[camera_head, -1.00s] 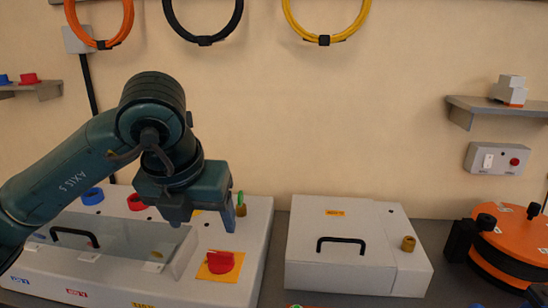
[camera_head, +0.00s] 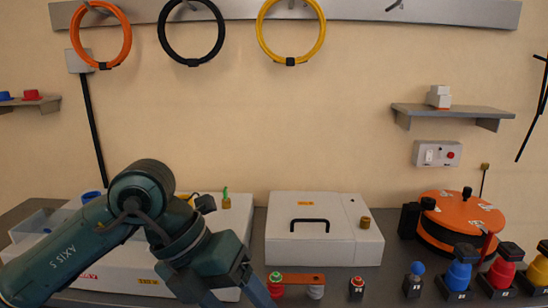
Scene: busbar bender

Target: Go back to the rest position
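My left gripper (camera_head: 232,296) hangs low in front of the left white machine (camera_head: 130,262), its fingers pointing down. Its fingers look spread apart with nothing seen between them, and the tips run to the bottom edge of the picture. My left arm covers much of that machine. My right gripper is not in view. The busbar bender is likely the orange round device (camera_head: 462,215) with a black base at the right.
A white box (camera_head: 325,250) with a black handle stands at the middle. An orange-brown bar (camera_head: 305,278) lies in front of it. Blue (camera_head: 459,272), red (camera_head: 503,272) and yellow knobbed pieces stand front right. Coloured cable rings hang above. A shelf (camera_head: 455,112) is on the wall.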

